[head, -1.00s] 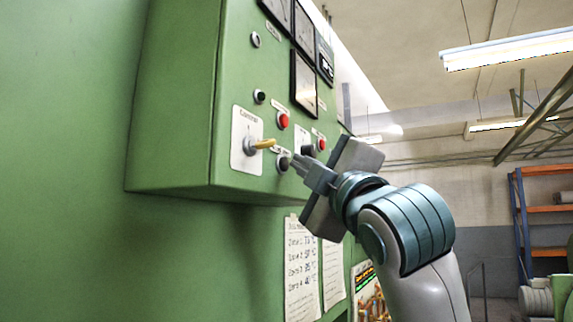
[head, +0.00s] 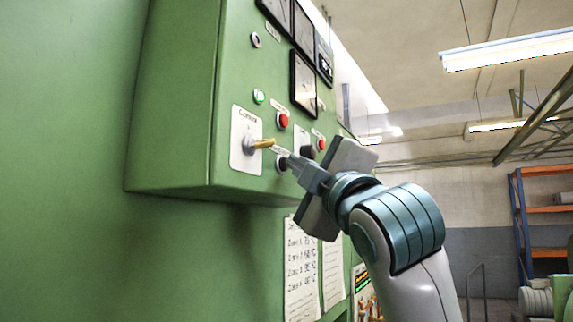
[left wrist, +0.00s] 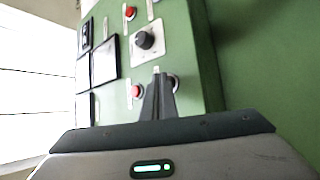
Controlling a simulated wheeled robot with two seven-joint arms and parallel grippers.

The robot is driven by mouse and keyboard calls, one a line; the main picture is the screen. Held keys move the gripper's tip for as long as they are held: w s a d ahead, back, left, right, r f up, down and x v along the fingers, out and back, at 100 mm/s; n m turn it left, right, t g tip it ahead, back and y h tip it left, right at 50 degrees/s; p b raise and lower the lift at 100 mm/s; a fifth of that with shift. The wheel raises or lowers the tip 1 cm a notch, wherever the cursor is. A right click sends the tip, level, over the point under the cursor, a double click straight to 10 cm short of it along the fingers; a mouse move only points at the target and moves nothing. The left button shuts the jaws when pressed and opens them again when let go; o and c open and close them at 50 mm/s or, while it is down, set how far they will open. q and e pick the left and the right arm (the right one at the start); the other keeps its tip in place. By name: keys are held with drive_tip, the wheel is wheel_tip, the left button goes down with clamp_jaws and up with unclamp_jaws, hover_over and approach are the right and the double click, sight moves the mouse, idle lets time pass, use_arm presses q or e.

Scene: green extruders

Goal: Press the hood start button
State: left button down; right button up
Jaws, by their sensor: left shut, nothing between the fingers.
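A dark round button (head: 281,164) sits low on the green control box, right of the "Control" plate; the small label above it is too blurred to read. My left gripper (head: 289,162) is shut and empty, with its tips at this button, seemingly touching it. In the left wrist view the shut fingers (left wrist: 159,82) partly cover the dark button (left wrist: 173,83); whether it is pushed in cannot be told. A small round lamp (head: 258,97) higher on the box is lit green. My right gripper is not in view.
A brass-coloured switch lever (head: 264,143) sticks out just left of my fingertips. A dark knob (left wrist: 145,40) and red buttons (head: 282,121) (head: 320,145) are close by. Gauges (head: 303,82) are above. Paper sheets (head: 301,268) hang below the box.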

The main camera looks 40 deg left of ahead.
use_arm(q)
drive_tip(key=shift+d, duration=0.15)
drive_tip(key=shift+w+d, duration=0.15)
drive_tip(key=shift+d, duration=0.45)
idle(0.3)
drive_tip(key=d, duration=0.2)
drive_tip(key=w+d, duration=0.1)
drive_tip(key=d, duration=0.2)
drive_tip(key=shift+w, duration=0.1)
drive_tip(key=shift+a, duration=0.1)
idle(0.9)
